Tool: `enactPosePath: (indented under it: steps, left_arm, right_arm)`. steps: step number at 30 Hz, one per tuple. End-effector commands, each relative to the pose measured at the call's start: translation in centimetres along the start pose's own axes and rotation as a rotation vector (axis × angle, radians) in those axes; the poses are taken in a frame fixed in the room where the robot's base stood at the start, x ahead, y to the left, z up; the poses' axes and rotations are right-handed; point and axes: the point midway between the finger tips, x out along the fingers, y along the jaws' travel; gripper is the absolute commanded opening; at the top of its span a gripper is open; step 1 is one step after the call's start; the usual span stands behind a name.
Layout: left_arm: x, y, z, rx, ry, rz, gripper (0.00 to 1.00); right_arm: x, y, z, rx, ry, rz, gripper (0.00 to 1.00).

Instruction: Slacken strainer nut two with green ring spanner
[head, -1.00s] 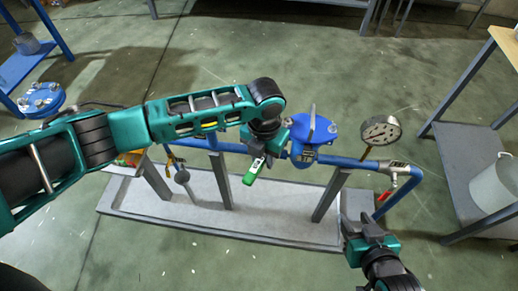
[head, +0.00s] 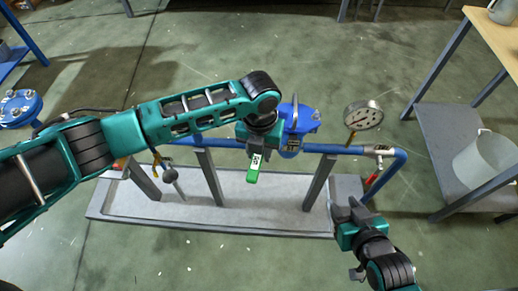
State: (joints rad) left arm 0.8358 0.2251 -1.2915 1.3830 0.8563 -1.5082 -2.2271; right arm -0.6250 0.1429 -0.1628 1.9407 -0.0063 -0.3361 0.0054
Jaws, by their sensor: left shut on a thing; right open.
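A green ring spanner (head: 253,175) hangs from my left gripper (head: 257,147), which is shut on it. Its green end points down toward the viewer. Its ring end is hidden. A blue flange (head: 17,112) with several light nuts on top stands at the far left, well away from the spanner. A blue capped body (head: 303,122) sits on the pipe just right of my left gripper, partly hidden by it. I cannot tell which nut is number two. My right gripper (head: 350,210) is open and empty near the right end of the grey tray.
A blue pipe (head: 335,149) runs on grey posts over a grey tray (head: 260,225). A pressure gauge (head: 362,115) and a red-handled valve stand at its right. A shelf (head: 440,140) with a white bucket (head: 482,160) is at the right. The floor in front is clear.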

Motion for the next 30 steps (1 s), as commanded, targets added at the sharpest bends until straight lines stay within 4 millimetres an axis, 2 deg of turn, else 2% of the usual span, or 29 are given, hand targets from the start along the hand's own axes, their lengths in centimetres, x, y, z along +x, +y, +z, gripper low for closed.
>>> enactPosePath:
  steps: [15,26,30]
  left_arm:
    - [-3.3,0.0,0.1,0.001,-0.003,-0.001,0.00]
    - [-4.4,0.0,0.1,0.000,-0.003,-0.001,0.00]
    - [-5.6,0.0,0.1,0.002,-0.005,-0.002,0.00]
  right_arm:
    - [0.0,0.0,0.0,0.000,0.000,0.000,0.45]
    - [0.0,0.0,0.0,0.000,0.000,0.000,0.45]
    - [0.0,0.0,0.0,0.000,0.000,0.000,0.45]
